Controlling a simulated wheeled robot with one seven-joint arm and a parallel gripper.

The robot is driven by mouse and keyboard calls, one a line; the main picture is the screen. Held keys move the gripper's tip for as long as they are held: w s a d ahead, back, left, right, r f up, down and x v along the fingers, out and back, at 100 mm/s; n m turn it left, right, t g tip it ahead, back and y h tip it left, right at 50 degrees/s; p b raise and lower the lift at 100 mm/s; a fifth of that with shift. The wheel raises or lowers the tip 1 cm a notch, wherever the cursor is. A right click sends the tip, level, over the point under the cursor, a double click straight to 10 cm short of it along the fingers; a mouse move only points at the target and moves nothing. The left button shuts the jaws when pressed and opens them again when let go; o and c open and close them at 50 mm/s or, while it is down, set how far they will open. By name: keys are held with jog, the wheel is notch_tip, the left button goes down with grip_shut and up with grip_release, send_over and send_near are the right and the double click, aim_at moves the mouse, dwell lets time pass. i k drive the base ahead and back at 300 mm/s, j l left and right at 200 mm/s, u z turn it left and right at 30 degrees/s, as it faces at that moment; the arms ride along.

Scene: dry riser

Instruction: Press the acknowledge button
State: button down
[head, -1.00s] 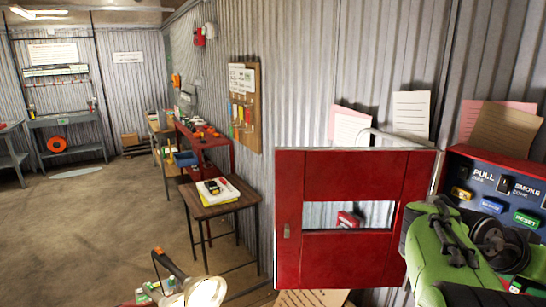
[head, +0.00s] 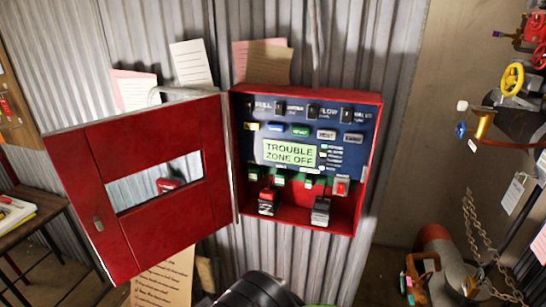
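The alarm panel (head: 310,112) is a blue face inside an open red cabinet (head: 376,120), right of centre in the head view. Its screen (head: 290,153) reads "TROUBLE ZONE OFF". Above the screen runs a row of small buttons: a yellow one (head: 251,126) at the left, a blue one (head: 276,128), a green one (head: 300,131), and pale ones (head: 326,135) to the right. Their labels are too small for me to tell surely which is acknowledge. My gripper's fingers are not in view; only a black and green part of my arm shows at the bottom edge.
The red cabinet door (head: 75,165) stands open to the left. Black switches (head: 280,106) line the panel's top, and red and grey blocks (head: 268,201) sit at its bottom. A yellow handwheel (head: 512,79) and chains (head: 480,235) are at the right. A table (head: 40,215) is at left.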

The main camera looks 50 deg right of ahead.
aim_at(251, 125)
jog(key=z, duration=1.9)
